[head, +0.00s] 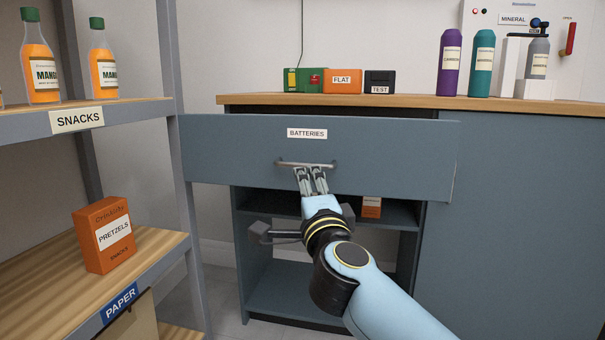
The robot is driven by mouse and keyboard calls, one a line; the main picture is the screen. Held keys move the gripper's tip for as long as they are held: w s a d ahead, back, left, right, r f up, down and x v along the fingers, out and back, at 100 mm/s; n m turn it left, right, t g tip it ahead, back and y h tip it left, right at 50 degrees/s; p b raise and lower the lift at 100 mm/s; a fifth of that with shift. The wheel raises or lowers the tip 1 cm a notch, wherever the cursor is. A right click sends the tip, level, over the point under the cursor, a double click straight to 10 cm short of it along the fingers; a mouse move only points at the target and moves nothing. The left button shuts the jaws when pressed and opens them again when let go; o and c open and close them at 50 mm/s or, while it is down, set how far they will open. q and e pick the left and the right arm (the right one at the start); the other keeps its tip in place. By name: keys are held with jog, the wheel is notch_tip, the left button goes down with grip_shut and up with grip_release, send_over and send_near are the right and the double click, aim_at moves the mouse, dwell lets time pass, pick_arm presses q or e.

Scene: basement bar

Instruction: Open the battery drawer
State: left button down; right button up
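The battery drawer (390,155) has a blue-grey front with a "BATTERIES" label (307,133) and a metal bar handle (285,163). Its front stands out from the cabinet, with a dark gap above it, so the drawer is pulled out. Its inside is hidden behind the front. My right gripper (311,173) reaches up to the handle from below. Its fingertips are at the middle of the bar and look closed on it. My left gripper is not in view.
The wooden counter (410,101) holds batteries marked "FLAT" (342,80), a "TEST" box (380,82) and several bottles. A shelf rack at left holds a pretzels box (104,234) and orange bottles; its post (192,225) is close to the drawer's left end. Open shelves (300,285) lie below.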

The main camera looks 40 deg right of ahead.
jog(key=v, duration=0.3)
jog(key=shift+s+a, duration=0.1)
jog(key=shift+s, duration=0.05)
jog(key=shift+f, duration=0.1)
